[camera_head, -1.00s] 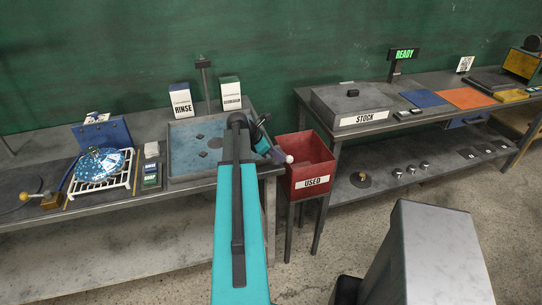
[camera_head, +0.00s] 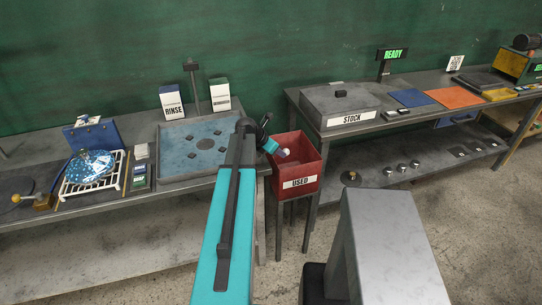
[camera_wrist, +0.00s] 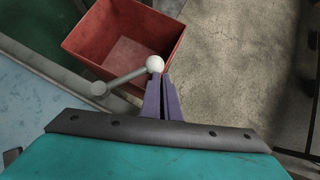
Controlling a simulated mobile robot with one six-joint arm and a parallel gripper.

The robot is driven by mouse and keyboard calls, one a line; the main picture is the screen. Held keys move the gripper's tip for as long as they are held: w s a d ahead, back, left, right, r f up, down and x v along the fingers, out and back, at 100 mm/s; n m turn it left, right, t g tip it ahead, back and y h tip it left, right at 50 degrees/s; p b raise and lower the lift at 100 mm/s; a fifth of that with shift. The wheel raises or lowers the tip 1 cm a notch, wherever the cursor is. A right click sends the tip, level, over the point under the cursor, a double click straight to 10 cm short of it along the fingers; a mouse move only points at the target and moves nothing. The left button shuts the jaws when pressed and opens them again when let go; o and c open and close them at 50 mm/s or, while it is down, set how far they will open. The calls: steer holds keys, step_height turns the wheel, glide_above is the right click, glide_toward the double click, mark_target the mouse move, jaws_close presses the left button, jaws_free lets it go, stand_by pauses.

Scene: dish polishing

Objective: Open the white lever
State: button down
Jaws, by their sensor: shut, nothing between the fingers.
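The white lever is a grey rod ending in a white ball knob (camera_wrist: 155,64). In the wrist view its rod (camera_wrist: 125,77) runs from a pivot at the basin's edge out over the red bin. In the head view the knob (camera_head: 283,153) shows against the bin, and my arm hides the pivot. My gripper (camera_wrist: 164,79) is shut and empty, its purple fingertips right beside the knob; I cannot tell whether they touch it. In the head view my gripper (camera_head: 273,148) is at the basin's right end.
The blue-grey basin (camera_head: 178,168) is left of my arm. The red USED bin (camera_head: 302,183) stands between the two benches, below the knob. A blue patterned dish (camera_head: 92,165) sits on a white rack (camera_head: 112,179). A grey STOCK box (camera_head: 337,105) is on the right bench.

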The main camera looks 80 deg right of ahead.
mark_target(286, 150)
steer(key=s+d, duration=0.2)
steer(key=d, duration=0.1)
steer(key=shift+s+d, duration=0.1)
steer(key=shift+s, duration=0.15)
steer(key=shift+s+d, duration=0.2)
steer(key=shift+d, duration=0.6)
steer(key=shift+s+d, duration=0.15)
steer(key=shift+d, duration=0.65)
steer(key=shift+p, duration=0.3)
steer(key=s+a+r+b, duration=0.1)
steer(key=a+r+b, duration=0.1)
steer(key=a+r, duration=0.6)
steer(key=shift+a+r+b, duration=0.2)
steer(key=shift+a+b, duration=0.1)
steer(key=shift+a, duration=0.8)
